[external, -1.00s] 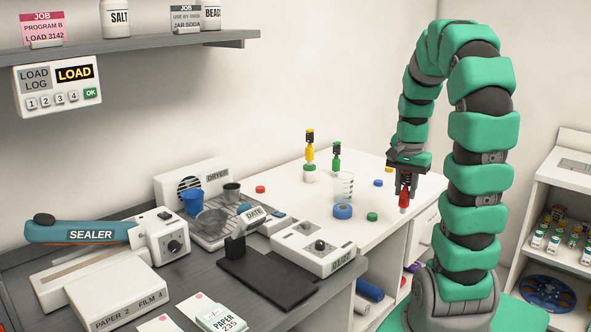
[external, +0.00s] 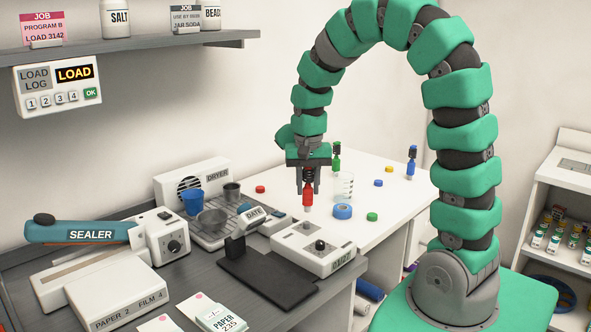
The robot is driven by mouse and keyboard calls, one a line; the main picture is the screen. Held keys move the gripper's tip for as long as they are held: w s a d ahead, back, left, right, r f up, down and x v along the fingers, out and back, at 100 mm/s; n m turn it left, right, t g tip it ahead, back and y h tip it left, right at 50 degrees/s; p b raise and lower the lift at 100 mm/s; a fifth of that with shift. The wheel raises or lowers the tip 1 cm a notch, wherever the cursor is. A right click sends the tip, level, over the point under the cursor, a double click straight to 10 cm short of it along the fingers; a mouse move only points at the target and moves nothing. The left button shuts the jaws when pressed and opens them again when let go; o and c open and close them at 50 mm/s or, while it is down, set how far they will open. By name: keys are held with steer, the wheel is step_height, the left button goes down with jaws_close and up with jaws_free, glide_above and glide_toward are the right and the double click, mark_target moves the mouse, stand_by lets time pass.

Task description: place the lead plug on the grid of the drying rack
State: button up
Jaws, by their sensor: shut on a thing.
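My gripper (external: 308,186) points down and is shut on a red plug (external: 308,198) with a pale lower tip. I take this to be the lead plug; no label is readable. The plug hangs upright, seen in front of the white counter and above the label device; its exact height is hard to tell. The drying rack (external: 228,238) lies to the left, in front of the dryer (external: 190,178). Some grid shows bare around the bowl.
The DATE stamp (external: 253,213) sits at the rack's right edge. A white device with a black knob (external: 315,247) stands between gripper and rack front. A green plug (external: 336,158), a blue plug (external: 411,161), a beaker (external: 344,186) and several caps stand on the white counter.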

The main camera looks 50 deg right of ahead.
steer(key=shift+n, duration=0.6)
steer(key=shift+w+a+f+p, duration=0.75)
steer(key=shift+w+f, duration=0.05)
steer(key=shift+w, duration=2.05)
steer(key=shift+w+a+f+p, duration=0.7)
steer(key=shift+w+f+p, duration=0.1)
steer(key=shift+w, duration=2.05)
steer(key=shift+w+a+f+p, duration=0.75)
steer(key=shift+w+f, duration=0.05)
steer(key=shift+w, duration=2.05)
steer(key=o, duration=1)
steer(key=shift+c, duration=0.2)
step_height(320, 180, up, 12)
steer(key=b, duration=0.2)
